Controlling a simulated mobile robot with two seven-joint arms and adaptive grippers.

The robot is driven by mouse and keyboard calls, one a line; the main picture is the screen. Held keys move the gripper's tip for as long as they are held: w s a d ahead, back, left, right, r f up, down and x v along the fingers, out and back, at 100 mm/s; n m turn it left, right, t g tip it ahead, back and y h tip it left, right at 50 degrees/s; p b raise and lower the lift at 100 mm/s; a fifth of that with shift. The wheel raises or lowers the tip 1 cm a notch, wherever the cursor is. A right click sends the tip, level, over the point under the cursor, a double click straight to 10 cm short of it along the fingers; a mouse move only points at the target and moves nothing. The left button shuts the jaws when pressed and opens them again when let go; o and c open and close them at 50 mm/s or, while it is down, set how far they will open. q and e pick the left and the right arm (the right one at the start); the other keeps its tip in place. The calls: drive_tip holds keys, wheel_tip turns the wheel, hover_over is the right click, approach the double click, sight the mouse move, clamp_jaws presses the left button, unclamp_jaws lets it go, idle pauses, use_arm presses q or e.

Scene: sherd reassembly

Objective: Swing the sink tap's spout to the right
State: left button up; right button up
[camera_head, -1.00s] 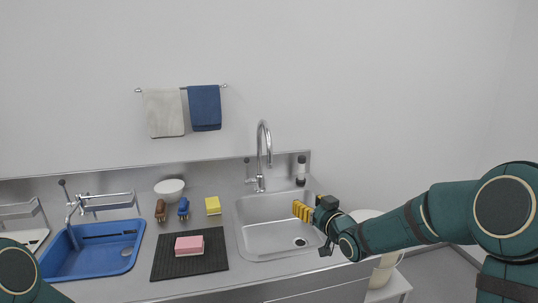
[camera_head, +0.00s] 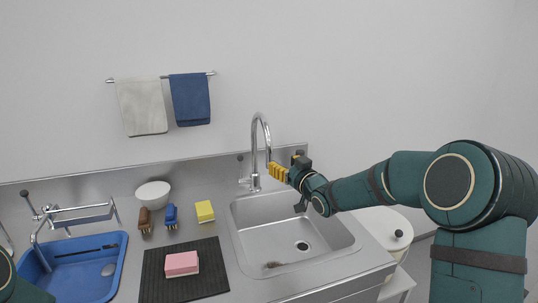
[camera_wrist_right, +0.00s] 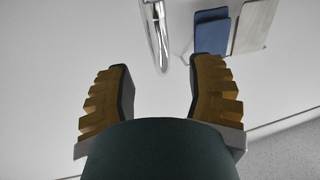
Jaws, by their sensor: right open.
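The chrome sink tap (camera_head: 255,150) stands behind the steel sink (camera_head: 290,262), its tall gooseneck spout (camera_head: 267,142) arching up and coming down over the basin's back part. My right gripper (camera_head: 272,171) is at the lower end of the spout, coming from the right; whether it touches cannot be told in the head view. In the right wrist view the open yellow fingers (camera_wrist_right: 160,85) are apart, and the spout (camera_wrist_right: 157,35) shows beyond them, between their tips. Nothing is held. My left gripper is not in view; only part of my left arm shows at lower left.
A blue basin (camera_head: 118,262) with another tap is at left. A white bowl (camera_head: 153,194), brown brush (camera_head: 144,220), blue brush (camera_head: 171,216), yellow sponge (camera_head: 205,211) and pink block (camera_head: 181,264) on a dark mat (camera_head: 150,289) lie between. Towels (camera_head: 190,100) hang behind.

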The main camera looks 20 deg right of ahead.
sight(272, 154)
drive_tip(key=x, duration=0.9)
drive_tip(key=shift+s, duration=0.1)
clamp_jaws()
